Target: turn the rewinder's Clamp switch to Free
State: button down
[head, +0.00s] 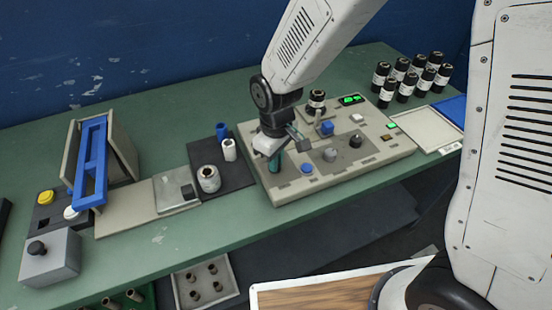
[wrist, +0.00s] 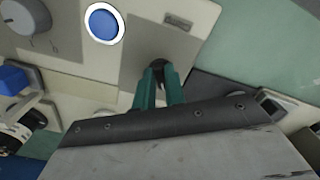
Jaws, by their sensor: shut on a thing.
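The rewinder (head: 345,172) is a beige panel with knobs and buttons near the middle of the green bench. My gripper (head: 274,167) points down at its front left corner. In the wrist view its green fingers (wrist: 160,88) are shut on a small dark switch knob (wrist: 158,72), which stands on a grey patch of the panel. This appears to be the Clamp switch; its label and pointing direction cannot be read, and the fingers hide most of it. In the head view the gripper hides the switch.
A blue button (head: 307,168) is right of my gripper, also in the wrist view (wrist: 103,23). A grey knob (head: 330,154) and a black knob (head: 355,140) stand farther right. Several black rolls stand at the back right.

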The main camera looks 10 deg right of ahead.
jog(key=c, duration=1.5)
grip_release()
jog(key=shift+o, duration=0.2)
notch_tip(320, 180, up, 8)
jog(key=shift+f, duration=0.1)
jog(key=s+d+r+m, duration=0.4)
jog(key=s+d+r, duration=0.3)
jog(key=s+d, duration=0.3)
jog(key=s+d+r+m+t, duration=0.1)
jog(key=s+d+r+m, duration=0.4)
jog(key=s+d+r, duration=0.2)
jog(key=s+d, duration=0.2)
jog(key=d, duration=0.1)
jog(key=shift+s+d+r, duration=0.15)
jog(key=shift+s+r, duration=0.15)
jog(key=shift+s, duration=0.05)
